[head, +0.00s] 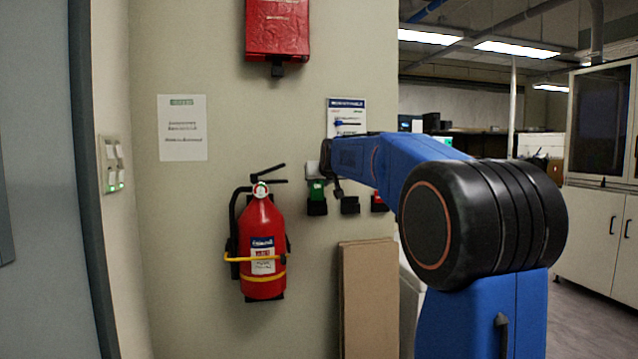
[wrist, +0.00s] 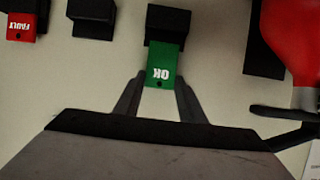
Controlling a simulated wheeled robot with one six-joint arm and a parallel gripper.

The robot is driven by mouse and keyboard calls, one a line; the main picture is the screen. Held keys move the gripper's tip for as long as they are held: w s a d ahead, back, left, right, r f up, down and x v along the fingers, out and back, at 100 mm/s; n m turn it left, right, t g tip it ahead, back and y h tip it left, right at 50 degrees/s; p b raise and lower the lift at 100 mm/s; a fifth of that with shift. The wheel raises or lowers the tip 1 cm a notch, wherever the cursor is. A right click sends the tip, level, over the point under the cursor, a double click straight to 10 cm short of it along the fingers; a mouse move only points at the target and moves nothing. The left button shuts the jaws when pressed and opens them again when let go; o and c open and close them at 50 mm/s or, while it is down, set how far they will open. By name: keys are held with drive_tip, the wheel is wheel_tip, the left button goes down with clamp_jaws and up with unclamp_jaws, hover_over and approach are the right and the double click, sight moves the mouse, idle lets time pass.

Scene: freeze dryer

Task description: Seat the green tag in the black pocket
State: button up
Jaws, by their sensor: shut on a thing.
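The green tag (wrist: 162,66), marked OK, is between the fingertips of my gripper (wrist: 159,82), which is shut on it. In the wrist view its far end meets a black pocket (wrist: 168,22) on the wall. I cannot tell how far the tag's end is inside the pocket. In the head view the green tag (head: 316,189) stands upright directly above the black pocket (head: 317,208), in line with it. My gripper (head: 314,170) is at the tag's upper end there, partly hidden by my wrist.
An empty black pocket (head: 350,205) and a red tag (head: 378,201) in a holder are to the right. A red fire extinguisher (head: 262,245) hangs close at lower left, its handle near the gripper. Brown boards (head: 368,300) lean below. A red box (head: 277,28) hangs above.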

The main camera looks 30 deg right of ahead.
drive_tip(key=shift+f, duration=2.1)
idle(1.6)
drive_tip(key=o, duration=1.1)
approach(318, 196)
drive_tip(key=shift+w+d+f, duration=0.2)
drive_tip(key=shift+w, duration=0.5)
idle(0.4)
